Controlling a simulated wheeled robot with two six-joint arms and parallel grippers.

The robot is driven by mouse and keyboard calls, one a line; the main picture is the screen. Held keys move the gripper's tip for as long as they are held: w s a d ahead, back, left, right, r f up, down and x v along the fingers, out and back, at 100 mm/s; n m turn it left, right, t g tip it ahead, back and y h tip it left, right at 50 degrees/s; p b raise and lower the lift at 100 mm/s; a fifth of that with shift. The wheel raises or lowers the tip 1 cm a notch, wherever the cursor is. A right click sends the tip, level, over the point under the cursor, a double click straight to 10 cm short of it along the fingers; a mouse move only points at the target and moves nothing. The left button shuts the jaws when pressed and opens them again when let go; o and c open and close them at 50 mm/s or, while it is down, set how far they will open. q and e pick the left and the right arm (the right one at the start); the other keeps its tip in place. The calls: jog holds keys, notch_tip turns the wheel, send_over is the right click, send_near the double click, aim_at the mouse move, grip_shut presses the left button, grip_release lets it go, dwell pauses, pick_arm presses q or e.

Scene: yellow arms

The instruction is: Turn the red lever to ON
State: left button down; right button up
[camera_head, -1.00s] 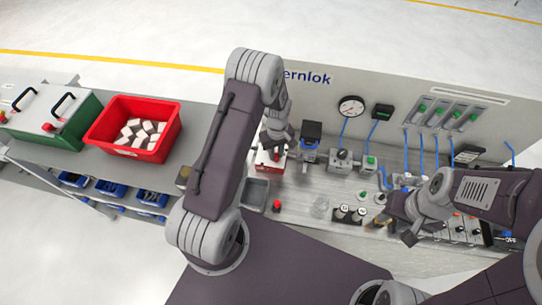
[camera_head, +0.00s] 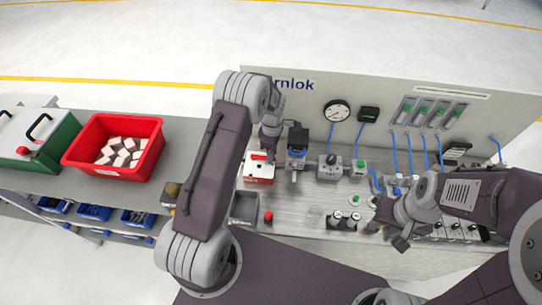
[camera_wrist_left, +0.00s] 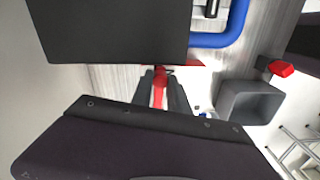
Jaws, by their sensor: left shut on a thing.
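The red lever (camera_head: 259,157) is on a small red-and-white box (camera_head: 257,175) on the bench, left of centre in the head view. My left gripper (camera_head: 268,152) comes down at the box from behind. In the left wrist view the two grey fingers of my left gripper (camera_wrist_left: 161,93) are closed around the red lever (camera_wrist_left: 158,92). The dark gripper body hides part of the lever and the box. The ON marking is not readable. My right gripper (camera_head: 387,236) hangs over the right part of the bench, its fingertips apart and empty.
Valves, gauges and blue tubes crowd the bench further right. A red crate (camera_head: 114,144) with white blocks stands left.

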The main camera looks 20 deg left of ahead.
pick_arm(q)
jog(key=shift+w+r+n, duration=0.15)
jog(key=shift+w+n, duration=0.15)
dwell(0.4)
jog(key=c, duration=1.3)
grip_release()
notch_tip(320, 180, up, 8)
jog(key=shift+r+b, duration=0.15)
jog(key=shift+b, duration=0.9)
jog(key=shift+r, duration=0.35)
